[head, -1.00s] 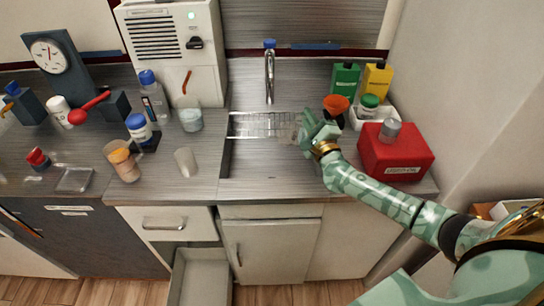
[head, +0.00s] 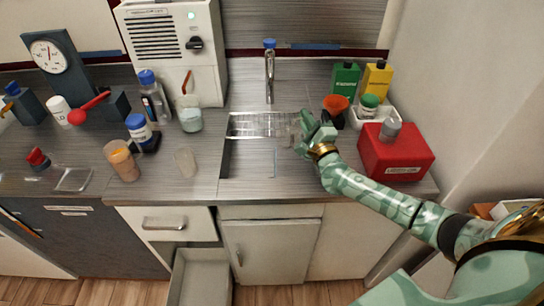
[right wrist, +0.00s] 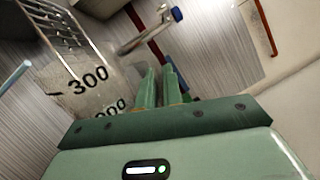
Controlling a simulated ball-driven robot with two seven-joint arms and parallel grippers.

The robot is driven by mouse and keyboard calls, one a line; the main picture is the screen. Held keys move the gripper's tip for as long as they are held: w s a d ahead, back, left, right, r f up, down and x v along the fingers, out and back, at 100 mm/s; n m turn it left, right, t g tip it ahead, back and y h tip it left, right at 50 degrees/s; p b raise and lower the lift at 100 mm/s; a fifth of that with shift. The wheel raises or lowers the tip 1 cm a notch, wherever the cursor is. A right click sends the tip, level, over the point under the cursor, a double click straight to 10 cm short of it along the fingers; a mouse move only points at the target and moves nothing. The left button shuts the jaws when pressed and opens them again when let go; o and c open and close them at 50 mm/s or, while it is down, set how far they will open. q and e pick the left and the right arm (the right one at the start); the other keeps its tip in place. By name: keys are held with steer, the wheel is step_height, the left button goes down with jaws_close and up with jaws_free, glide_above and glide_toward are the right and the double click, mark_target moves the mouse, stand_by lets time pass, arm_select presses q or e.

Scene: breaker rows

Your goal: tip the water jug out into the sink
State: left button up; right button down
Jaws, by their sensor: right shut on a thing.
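The water jug (right wrist: 92,78) is clear, with black marks such as 300, and fills the left of the right wrist view. In the head view only a faint clear patch of it shows beside my right gripper (head: 308,132). My right gripper is shut on the jug; its fingers (right wrist: 161,88) are close together at the jug's side. The gripper holds it at the right edge of the sink (head: 248,162). I cannot tell the jug's exact tilt or how much water is in it. My left gripper is out of view.
The tap (head: 270,75) stands behind the sink, and a wire rack (head: 262,125) spans its back. An orange funnel (head: 337,103), a white tray (head: 386,112) and a red box (head: 397,155) crowd the right.

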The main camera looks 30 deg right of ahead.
mark_target(292, 124)
steer(key=shift+w+a+f+n+p, duration=0.15)
steer(key=shift+a+n+p, duration=0.15)
steer(key=shift+a+n, duration=0.75)
stand_by(0.7)
steer(key=shift+a+r+n+y+p, duration=0.35)
steer(key=shift+a+n+p, duration=0.2)
steer(key=shift+n, duration=0.2)
steer(key=shift+a+r+n+y+p, duration=0.25)
steer(key=shift+a+n+y+p, duration=0.1)
steer(key=shift+a+n+p, duration=0.3)
stand_by(0.8)
